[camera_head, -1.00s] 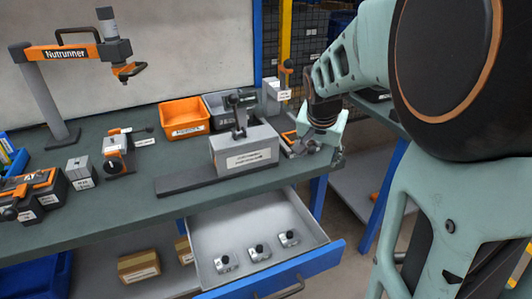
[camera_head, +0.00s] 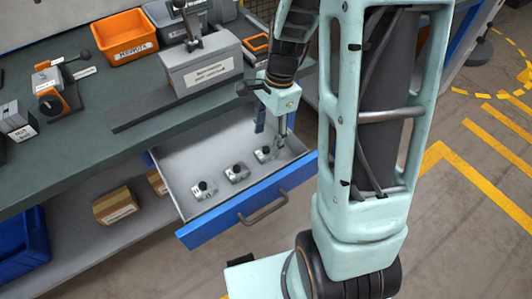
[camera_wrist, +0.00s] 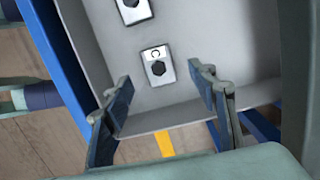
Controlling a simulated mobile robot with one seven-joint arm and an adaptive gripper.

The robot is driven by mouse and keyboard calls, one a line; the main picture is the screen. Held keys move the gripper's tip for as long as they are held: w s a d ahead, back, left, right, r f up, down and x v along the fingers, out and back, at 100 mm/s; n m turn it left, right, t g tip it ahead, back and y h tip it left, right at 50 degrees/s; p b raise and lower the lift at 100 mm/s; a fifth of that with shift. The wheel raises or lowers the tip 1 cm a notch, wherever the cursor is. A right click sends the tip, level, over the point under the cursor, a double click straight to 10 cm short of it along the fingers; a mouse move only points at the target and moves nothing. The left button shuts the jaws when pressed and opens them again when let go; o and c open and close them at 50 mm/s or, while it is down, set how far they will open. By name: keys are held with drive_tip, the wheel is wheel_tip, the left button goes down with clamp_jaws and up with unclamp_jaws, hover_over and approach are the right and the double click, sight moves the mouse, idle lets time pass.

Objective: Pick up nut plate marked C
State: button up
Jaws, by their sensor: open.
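The nut plate marked C (camera_wrist: 158,66) is a small light metal plate with a dark hex nut and a letter C label. It lies flat on the drawer floor in the wrist view, ahead of my fingertips and between their lines. My gripper (camera_wrist: 160,95) is open and empty, with a blue-padded finger on each side. In the head view my gripper (camera_head: 272,138) hangs over the right end of the open drawer, close to the rightmost nut plate (camera_head: 266,153). Its label is too small to read in the head view.
Two more nut plates, a middle one (camera_head: 236,173) and a left one (camera_head: 203,189), lie in the drawer (camera_head: 180,157). The blue drawer front (camera_head: 225,217) with its handle stands out below the workbench (camera_head: 70,150). A grey fixture (camera_head: 203,72) and orange bin (camera_head: 124,38) sit above.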

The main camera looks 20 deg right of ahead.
sight(267, 148)
drive_tip(key=f, duration=0.3)
drive_tip(key=f+b, duration=0.1)
drive_tip(key=shift+s+a+f, duration=0.15)
drive_tip(key=shift+a+f, duration=0.05)
drive_tip(key=shift+a, duration=0.05)
drive_tip(key=shift+c, duration=0.3)
drive_tip(key=c, duration=1.3)
clamp_jaws()
drive_tip(key=shift+r, duration=0.15)
